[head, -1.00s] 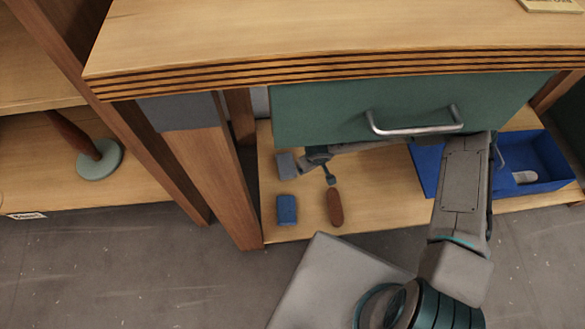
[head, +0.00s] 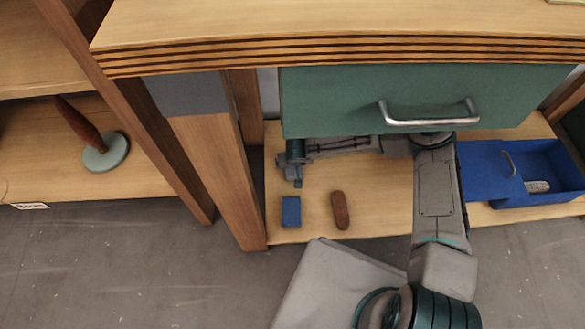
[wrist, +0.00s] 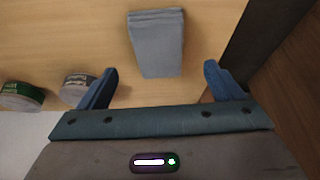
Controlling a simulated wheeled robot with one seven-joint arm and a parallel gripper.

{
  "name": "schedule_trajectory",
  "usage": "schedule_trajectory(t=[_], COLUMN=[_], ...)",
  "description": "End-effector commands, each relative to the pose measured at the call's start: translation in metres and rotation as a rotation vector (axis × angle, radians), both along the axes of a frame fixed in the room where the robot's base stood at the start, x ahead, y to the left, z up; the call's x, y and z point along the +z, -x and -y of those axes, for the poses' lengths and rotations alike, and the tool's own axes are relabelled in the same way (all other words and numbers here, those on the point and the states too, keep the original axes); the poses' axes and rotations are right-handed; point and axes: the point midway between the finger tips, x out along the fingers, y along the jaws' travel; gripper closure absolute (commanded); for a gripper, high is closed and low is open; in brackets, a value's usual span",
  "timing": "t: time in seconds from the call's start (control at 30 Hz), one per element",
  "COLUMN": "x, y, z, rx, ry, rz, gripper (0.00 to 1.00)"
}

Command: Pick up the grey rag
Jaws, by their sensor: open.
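In the wrist view the grey rag (wrist: 157,44) is a folded, blue-grey cloth lying on a light wooden surface. It lies between the lines of my two blue fingers, mostly beyond their tips and apart from them. My gripper (wrist: 158,72) is open and empty. In the head view my gripper (head: 294,182) points down over the lower shelf, under the green drawer. I cannot make out the rag in the head view; my gripper or the drawer may hide it.
A blue box (head: 545,175) stands to the right. The green drawer (head: 350,98) hangs above. Two cans, one grey (wrist: 77,90), one green (wrist: 22,97), stand left in the wrist view.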

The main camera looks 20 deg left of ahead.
Motion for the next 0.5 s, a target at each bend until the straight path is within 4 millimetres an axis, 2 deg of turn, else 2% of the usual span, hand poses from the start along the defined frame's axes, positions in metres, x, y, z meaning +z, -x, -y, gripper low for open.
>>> schedule_trajectory(t=[0.17, 0.5], x=[-0.011, -0.051], y=[-0.004, -0.02], z=[-0.002, -0.011], rx=[-0.001, -0.002], ry=[0.0, -0.001], rz=[0.0, 0.0], gripper=[0.13, 0.13])
